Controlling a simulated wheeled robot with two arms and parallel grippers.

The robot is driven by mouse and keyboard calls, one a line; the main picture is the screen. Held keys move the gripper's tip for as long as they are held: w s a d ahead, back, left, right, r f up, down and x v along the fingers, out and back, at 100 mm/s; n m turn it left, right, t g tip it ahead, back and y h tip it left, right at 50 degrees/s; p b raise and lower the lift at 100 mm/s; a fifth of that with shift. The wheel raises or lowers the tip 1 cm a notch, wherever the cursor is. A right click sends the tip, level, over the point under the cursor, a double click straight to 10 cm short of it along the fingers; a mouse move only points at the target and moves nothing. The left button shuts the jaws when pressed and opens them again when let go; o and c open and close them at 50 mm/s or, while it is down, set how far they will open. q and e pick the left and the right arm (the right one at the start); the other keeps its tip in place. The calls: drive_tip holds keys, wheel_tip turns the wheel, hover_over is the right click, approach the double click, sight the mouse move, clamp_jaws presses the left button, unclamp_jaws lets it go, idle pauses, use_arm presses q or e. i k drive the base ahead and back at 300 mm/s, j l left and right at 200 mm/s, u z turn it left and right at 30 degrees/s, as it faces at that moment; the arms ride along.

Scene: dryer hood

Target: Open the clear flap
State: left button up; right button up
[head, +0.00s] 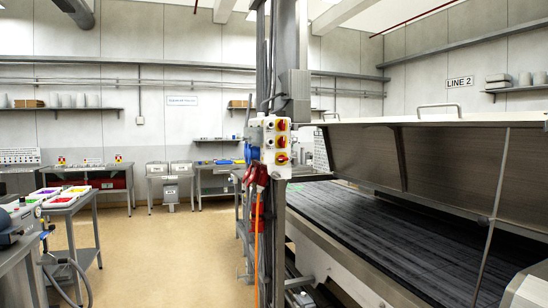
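A long dryer hood fills the right side of the head view. Its pale top edge (430,118) carries a metal handle (438,106), and a second handle (331,116) sits further left. A wide grey-brown panel (450,163) slopes under that edge, above the dark belt (350,225). I cannot tell whether this panel is the clear flap; no plainly see-through flap stands out. A thin rod (491,215) runs from the hood down towards the belt's near side. Neither of my grippers is in view.
A post with a switch box (276,145) and red plugs (257,175) stands left of the dryer. A table with coloured trays (60,197) is at left. Benches (215,180) line the back wall. The beige floor (165,250) between is clear.

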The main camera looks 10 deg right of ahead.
sight(248, 131)
drive_tip(key=i+z, duration=0.15)
drive_tip(key=i+j+z, duration=0.15)
drive_tip(key=z, duration=0.2)
drive_tip(key=i+j+z, duration=0.1)
drive_tip(key=z, duration=0.25)
drive_tip(key=i+j+z, duration=0.15)
drive_tip(key=j, duration=0.35)
drive_tip(key=i+j+z, duration=0.15)
drive_tip(key=j, duration=0.35)
drive_tip(key=i+j+z, duration=0.15)
drive_tip(key=j, duration=0.4)
drive_tip(key=i+j+z, duration=0.15)
drive_tip(key=j, duration=0.4)
drive_tip(key=k, duration=0.05)
